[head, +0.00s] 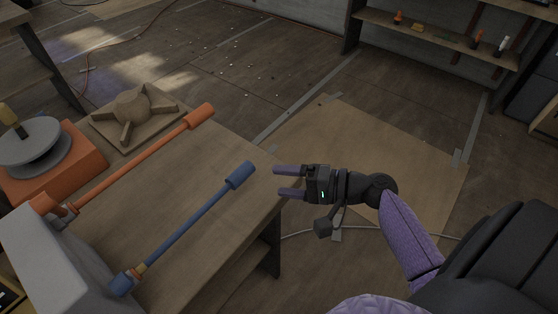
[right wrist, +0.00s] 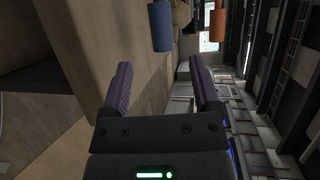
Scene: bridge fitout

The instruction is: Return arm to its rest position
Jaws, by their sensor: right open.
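My right gripper (head: 290,182) is open and empty at the right edge of the wooden table (head: 165,215) in the head view. Its two purple fingers (right wrist: 165,90) stand apart in the right wrist view with nothing between them. A blue lever (head: 195,222) slants over the tabletop, and its thick grip end is a short way left of my fingertips, apart from them. An orange lever (head: 140,160) runs beside it, further back. The blue grip (right wrist: 162,27) and the orange grip (right wrist: 218,20) also show in the right wrist view. My left gripper is not in view.
A grey housing (head: 50,255) holds the lever bases at the left. A tan hub-shaped piece (head: 133,107) and an orange block with a grey disc (head: 35,145) stand behind it. A shelf (head: 440,40) is at the back right. Open floor with a flat board (head: 400,140) lies right of the table.

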